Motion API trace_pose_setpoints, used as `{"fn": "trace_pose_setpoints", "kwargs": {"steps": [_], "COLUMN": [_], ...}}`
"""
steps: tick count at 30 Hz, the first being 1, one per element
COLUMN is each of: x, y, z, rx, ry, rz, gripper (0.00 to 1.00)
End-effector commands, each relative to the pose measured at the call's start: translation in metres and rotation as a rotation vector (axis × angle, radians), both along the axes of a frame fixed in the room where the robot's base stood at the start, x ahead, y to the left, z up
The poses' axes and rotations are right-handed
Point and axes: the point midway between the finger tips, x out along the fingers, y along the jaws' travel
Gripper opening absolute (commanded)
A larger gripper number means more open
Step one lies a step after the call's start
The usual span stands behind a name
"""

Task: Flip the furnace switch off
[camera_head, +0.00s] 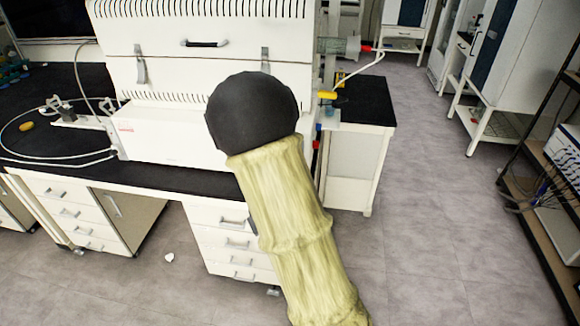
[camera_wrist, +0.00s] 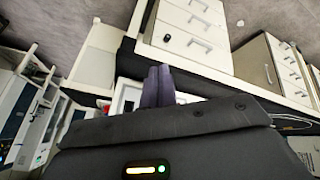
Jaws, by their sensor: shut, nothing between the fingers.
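The furnace (camera_head: 160,70) is a large white box with slotted vents and a dark handle. It stands on the black-topped bench (camera_head: 180,180) in the head view. My arm's dark rounded end covers part of its lower front right, and I cannot make out the switch. My gripper is hidden in the head view. In the wrist view, my gripper (camera_wrist: 158,84) has its two dark fingers together and empty. They are close to a white panel edge (camera_wrist: 129,95) and the bench's dark edge. I cannot tell whether they touch anything.
White drawers (camera_wrist: 190,32) show close beyond my fingers in the tilted wrist view. Cables and small fittings (camera_head: 65,110) lie on the bench at left. A side bench (camera_head: 360,100) stands right of the furnace. The floor (camera_head: 430,230) at right is clear, with a shelf rack beyond.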

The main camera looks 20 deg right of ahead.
Motion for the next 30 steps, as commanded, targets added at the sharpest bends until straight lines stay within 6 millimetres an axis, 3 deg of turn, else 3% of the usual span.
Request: {"fn": "trace_pose_setpoints", "kwargs": {"steps": [1, 6, 15, 19, 24, 30], "x": [0.009, 0.04, 0.083, 0.1, 0.116, 0.121], "y": [-0.01, -0.045, -0.09, -0.095, -0.087, -0.079], "z": [-0.018, -0.048, -0.067, -0.061, -0.048, -0.04], "rx": [-0.058, -0.288, -0.798, -1.046, -1.311, -1.413], "ry": [-0.013, -0.087, -0.215, -0.279, -0.354, -0.389], "rz": [0.004, 0.036, 0.17, 0.256, 0.353, 0.389], "gripper": [0.0, 0.0, 0.0, 0.0, 0.0, 0.0]}}
